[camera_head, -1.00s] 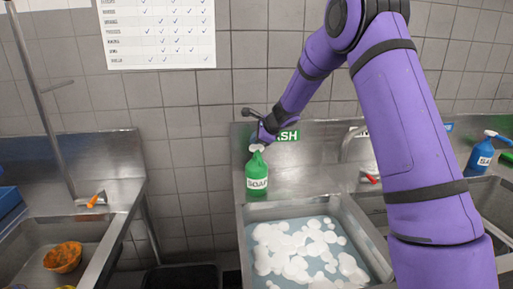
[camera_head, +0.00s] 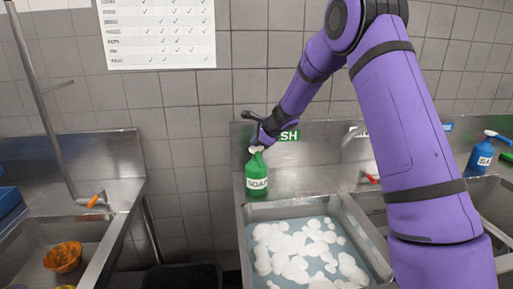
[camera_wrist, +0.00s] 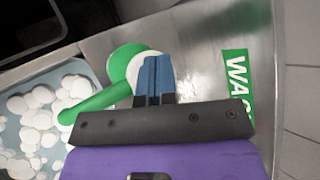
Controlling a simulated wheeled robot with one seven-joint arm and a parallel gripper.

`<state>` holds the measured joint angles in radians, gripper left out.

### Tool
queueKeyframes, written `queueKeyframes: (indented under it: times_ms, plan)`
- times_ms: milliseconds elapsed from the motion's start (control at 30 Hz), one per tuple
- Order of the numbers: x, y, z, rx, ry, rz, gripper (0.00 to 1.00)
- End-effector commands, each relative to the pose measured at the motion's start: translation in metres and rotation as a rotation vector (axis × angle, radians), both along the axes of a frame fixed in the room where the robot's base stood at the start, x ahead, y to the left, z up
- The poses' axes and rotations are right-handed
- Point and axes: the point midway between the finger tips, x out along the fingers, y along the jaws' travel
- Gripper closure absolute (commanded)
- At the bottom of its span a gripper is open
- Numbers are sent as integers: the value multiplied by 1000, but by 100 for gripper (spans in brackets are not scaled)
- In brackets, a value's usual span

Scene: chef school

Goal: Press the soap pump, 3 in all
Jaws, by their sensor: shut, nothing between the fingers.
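The green soap bottle (camera_head: 257,180), with a white label reading SOAP, stands upright on the steel ledge behind the foamy sink. Its white pump top (camera_head: 256,150) is partly hidden by my gripper. In the wrist view the green of the soap dispenser (camera_wrist: 98,100) stretches toward the sink, with a white round part (camera_wrist: 133,64) behind my fingertips. My gripper (camera_wrist: 153,64) has its blue fingers shut together and empty, over this white part. Whether they touch it is hard to tell.
The sink basin (camera_head: 345,215) holds water with white foam (camera_head: 300,250). A tap (camera_head: 352,142) stands right of the bottle. A blue bottle (camera_head: 481,155) is at the far right. A tiled wall is close behind.

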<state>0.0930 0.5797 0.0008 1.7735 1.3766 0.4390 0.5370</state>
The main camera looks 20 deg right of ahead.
Motion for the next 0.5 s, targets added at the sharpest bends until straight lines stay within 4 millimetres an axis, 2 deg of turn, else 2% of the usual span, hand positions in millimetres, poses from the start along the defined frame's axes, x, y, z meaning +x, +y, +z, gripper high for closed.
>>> queueKeyframes:
  times_ms: [500]
  plan:
    - [0, -1, -7, 1, 2, -1, 100]
